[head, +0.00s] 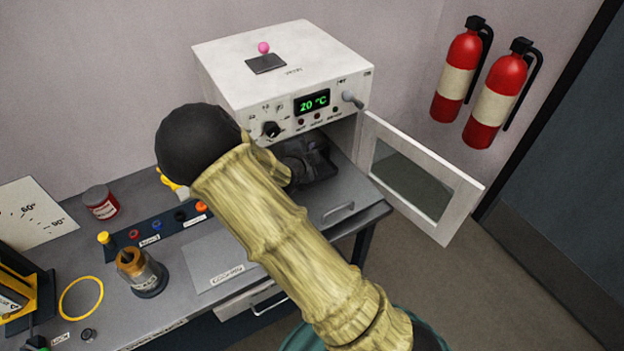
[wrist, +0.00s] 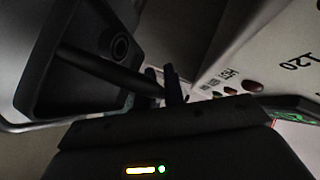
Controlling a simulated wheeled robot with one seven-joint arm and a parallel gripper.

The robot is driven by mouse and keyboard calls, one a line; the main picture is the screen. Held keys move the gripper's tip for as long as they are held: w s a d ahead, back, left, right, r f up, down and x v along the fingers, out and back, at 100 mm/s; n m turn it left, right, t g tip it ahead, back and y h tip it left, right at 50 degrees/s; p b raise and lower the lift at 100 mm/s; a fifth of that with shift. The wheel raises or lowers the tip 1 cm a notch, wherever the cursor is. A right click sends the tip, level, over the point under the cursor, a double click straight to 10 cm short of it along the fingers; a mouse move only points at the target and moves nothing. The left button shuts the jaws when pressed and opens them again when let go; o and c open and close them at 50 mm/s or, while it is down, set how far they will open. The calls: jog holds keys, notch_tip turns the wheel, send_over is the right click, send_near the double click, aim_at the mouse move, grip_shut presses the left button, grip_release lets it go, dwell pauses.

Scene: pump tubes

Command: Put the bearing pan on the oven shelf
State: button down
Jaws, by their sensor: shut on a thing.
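The white oven (head: 290,75) stands on the bench with its glazed door (head: 420,185) swung open to the right. My gripper (wrist: 168,88) is at the oven's opening, below the control panel; in the head view only a dark shape there shows past my arm. In the wrist view it is shut on the dark rod-like handle (wrist: 105,70) of the bearing pan (wrist: 35,75). A dark round ring, likely the bearing (wrist: 117,43), shows against the pan. I cannot tell whether the pan touches the oven shelf, since the oven's inside is mostly hidden.
The oven's panel, with lamps, is close to the gripper in the wrist view (wrist: 250,86). On the bench are a jar (head: 101,202), a bottle (head: 140,272), a yellow ring (head: 81,298) and a dark rack (head: 155,232). Two fire extinguishers (head: 478,90) hang right.

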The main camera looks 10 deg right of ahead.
jog(key=shift+s+r, duration=0.1)
jog(key=shift+f+p, duration=0.45)
jog(key=shift+f, duration=2.5)
